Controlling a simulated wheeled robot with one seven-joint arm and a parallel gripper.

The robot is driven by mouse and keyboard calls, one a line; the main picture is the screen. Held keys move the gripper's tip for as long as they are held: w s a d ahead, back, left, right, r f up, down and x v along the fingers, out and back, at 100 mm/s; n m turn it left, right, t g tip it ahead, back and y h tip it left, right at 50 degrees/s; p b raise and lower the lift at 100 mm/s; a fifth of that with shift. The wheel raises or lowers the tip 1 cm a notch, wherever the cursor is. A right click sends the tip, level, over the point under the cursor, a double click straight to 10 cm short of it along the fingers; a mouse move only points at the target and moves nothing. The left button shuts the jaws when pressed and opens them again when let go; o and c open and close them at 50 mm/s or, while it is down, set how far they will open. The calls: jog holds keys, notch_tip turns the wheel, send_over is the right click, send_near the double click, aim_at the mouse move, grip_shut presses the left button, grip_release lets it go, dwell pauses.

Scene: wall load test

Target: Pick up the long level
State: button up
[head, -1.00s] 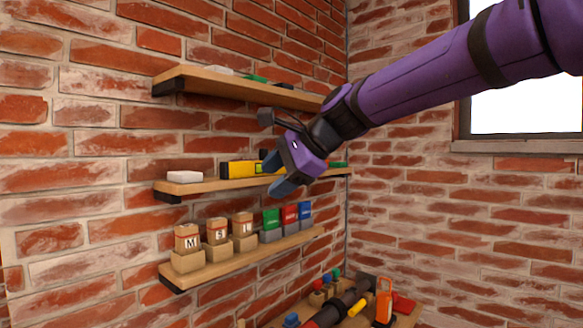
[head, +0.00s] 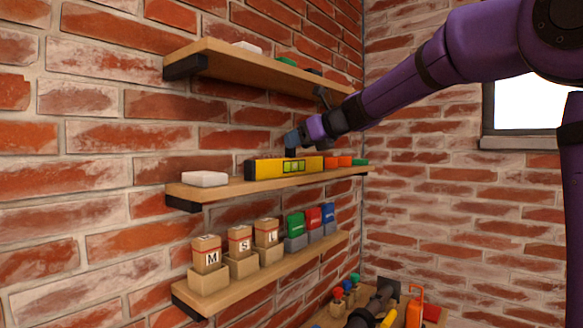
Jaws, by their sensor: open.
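The long level (head: 265,169) is a yellow bar with a dark left end and greenish vial windows. It lies along the middle wall shelf (head: 232,189). My gripper (head: 291,150) is at the level's upper edge, near the middle of its length, with a finger pointing down beside or behind it. The jaws are open. The far finger is hidden, and I cannot tell whether either finger touches the level.
A white block (head: 204,179) lies left of the level; orange blocks (head: 338,161) and a green piece (head: 361,162) lie right. The upper shelf (head: 260,72) is close above my gripper. Lettered boxes (head: 239,240) stand on the lower shelf (head: 240,288).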

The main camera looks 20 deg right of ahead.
jog(key=shift+x, duration=2.7)
jog(key=shift+d, duration=0.1)
jog(key=shift+c, duration=0.2)
grip_shut()
